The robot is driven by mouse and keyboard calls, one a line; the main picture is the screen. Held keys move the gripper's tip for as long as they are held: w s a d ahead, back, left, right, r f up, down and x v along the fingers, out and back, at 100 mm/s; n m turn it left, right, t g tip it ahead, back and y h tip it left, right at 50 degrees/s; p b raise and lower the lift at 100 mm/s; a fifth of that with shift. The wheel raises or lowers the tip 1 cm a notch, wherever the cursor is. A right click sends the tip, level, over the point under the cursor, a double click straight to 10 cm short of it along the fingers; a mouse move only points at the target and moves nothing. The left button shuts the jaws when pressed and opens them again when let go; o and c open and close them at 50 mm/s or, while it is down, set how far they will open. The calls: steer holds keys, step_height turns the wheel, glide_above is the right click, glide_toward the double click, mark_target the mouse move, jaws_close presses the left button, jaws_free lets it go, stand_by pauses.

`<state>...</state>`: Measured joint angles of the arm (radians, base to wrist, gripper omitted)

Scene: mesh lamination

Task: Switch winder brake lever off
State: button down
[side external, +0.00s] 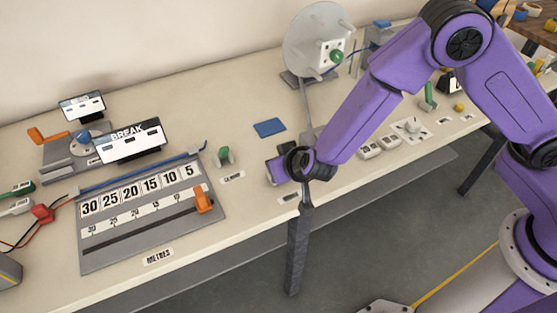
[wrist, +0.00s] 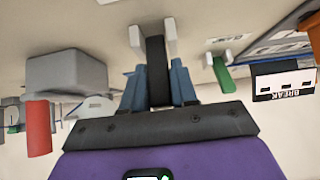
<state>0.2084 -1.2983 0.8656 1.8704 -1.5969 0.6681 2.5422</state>
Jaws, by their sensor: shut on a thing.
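My gripper (side external: 278,171) is low over the bench near its front edge, beside a small label (side external: 289,196) too small to read. In the wrist view my gripper's blue-grey fingers (wrist: 157,75) are shut on a black lever (wrist: 156,48), one finger on each side. The lever stands between two white posts (wrist: 137,40). I take it to be the winder brake lever, but no readable name shows on it. My gripper hides most of it in the side view. Whether it stands at on or off cannot be told.
A green lever (side external: 223,157) stands left of my gripper, and it also shows in the wrist view (wrist: 222,73). The metres panel (side external: 150,243) with its orange slider (side external: 203,199) and the BREAK sign (side external: 128,140) lie further left. A blue pad (side external: 270,127) lies behind. A large disc (side external: 313,40) stands at the back.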

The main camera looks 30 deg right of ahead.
steer(key=shift+s+f+t, duration=0.1)
steer(key=shift+s+t, duration=0.25)
steer(key=shift+t, duration=0.45)
steer(key=shift+s+t, duration=0.3)
steer(key=shift+t, duration=0.5)
steer(key=c, duration=1)
jaws_free()
steer(key=shift+o, duration=0.2)
steer(key=v, duration=1.7)
steer(key=shift+s, duration=0.3)
